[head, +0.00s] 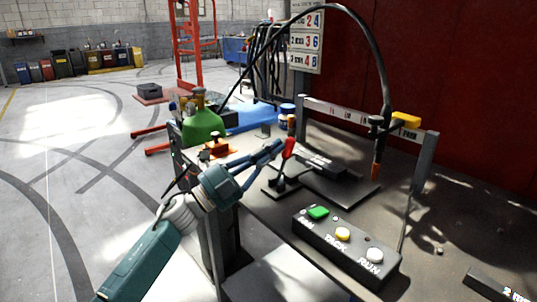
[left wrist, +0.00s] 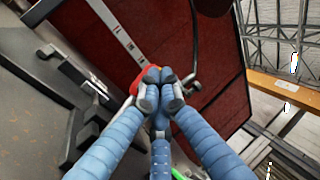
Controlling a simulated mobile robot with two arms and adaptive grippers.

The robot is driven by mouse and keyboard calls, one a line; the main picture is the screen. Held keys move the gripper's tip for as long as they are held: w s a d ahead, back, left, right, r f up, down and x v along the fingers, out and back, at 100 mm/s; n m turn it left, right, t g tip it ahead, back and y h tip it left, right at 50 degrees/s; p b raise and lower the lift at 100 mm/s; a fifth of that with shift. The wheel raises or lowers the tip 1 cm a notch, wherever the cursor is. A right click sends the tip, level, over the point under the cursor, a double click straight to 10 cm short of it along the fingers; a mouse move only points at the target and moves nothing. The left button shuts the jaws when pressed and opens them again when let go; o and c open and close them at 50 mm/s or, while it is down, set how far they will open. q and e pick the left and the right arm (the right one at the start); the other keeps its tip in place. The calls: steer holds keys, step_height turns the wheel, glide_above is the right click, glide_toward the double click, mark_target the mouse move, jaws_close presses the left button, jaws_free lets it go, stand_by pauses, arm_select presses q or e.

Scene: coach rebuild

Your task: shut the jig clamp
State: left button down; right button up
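The jig clamp (head: 281,184) stands on the workbench, a dark base with a red-tipped lever (head: 289,148). The lever stands up, leaning a little to the right. My left gripper (head: 278,146), with blue fingers, is just left of the red grip in the head view. In the left wrist view its fingertips (left wrist: 158,84) meet, with nothing visible between them. A red piece, likely the grip (left wrist: 131,104), shows partly hidden behind the fingers. I cannot tell whether they touch it. My right gripper is not in view.
A button box (head: 345,247) with green, yellow and white buttons stands in front of the clamp. A dark plate (head: 340,190) lies to its right, under a hanging torch (head: 376,160). A green bottle (head: 204,128) stands behind the left arm. A metal frame (head: 425,165) spans the bench.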

arm_select(q)
steer(key=shift+w+d, duration=0.15)
steer(key=shift+d, duration=0.15)
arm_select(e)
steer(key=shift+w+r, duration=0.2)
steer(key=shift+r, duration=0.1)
arm_select(q)
steer(key=shift+a+r, duration=0.15)
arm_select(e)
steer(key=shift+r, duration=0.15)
